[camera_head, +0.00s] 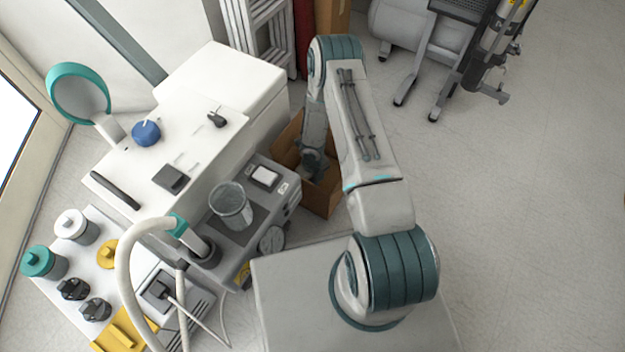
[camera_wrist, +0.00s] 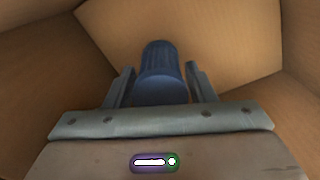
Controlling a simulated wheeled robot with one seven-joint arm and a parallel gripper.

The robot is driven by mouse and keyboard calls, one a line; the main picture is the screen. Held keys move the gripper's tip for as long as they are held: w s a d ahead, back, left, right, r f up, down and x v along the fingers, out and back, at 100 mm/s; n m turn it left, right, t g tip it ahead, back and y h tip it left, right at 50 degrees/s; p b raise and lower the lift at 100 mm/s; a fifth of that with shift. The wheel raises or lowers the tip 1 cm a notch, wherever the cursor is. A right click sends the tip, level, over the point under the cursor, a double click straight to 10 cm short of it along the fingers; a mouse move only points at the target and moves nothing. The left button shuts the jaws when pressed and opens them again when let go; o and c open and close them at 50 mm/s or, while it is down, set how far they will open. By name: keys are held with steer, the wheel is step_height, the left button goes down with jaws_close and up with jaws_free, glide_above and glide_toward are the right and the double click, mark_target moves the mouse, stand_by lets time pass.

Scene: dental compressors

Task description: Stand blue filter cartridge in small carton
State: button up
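The blue filter cartridge (camera_wrist: 160,75) shows in the wrist view, with a ribbed far part and a wider smooth near part. Whether the cartridge touches the carton's floor I cannot tell. In the head view, my arm reaches down into the open carton (camera_head: 322,198); the cartridge and fingertips are hidden there.
A grey unit with a glass jar (camera_head: 231,203) stands close left of the carton. A white cabinet (camera_head: 215,85) and a ladder (camera_head: 270,35) are behind it. Another cardboard box (camera_head: 332,18) stands at the back.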

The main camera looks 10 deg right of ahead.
steer(key=shift+o, duration=0.5)
steer(key=shift+r, duration=0.1)
step_height(320, 180, up, 12)
steer(key=p, duration=0.5)
steer(key=s+d+r+m+h, duration=0.1)
steer(key=d+r+m+h, duration=0.15)
steer(key=r+m, duration=1)
steer(key=s+d+r+m+h, duration=0.1)
steer(key=d+r+m, duration=0.4)
steer(key=r, duration=1.2)
steer(key=s+a+r+m+y, duration=0.1)
steer(key=s+a+r+m, duration=0.2)
steer(key=s+r+m, duration=0.4)
steer(key=s+a+r+m+t+y, duration=0.1)
steer(key=s+a+r+m, duration=0.3)
steer(key=m, duration=1.2)
steer(key=s+r+y, duration=0.1)
steer(key=s+r, duration=0.3)
steer(key=s, duration=0.2)
steer(key=shift+s, duration=0.4)
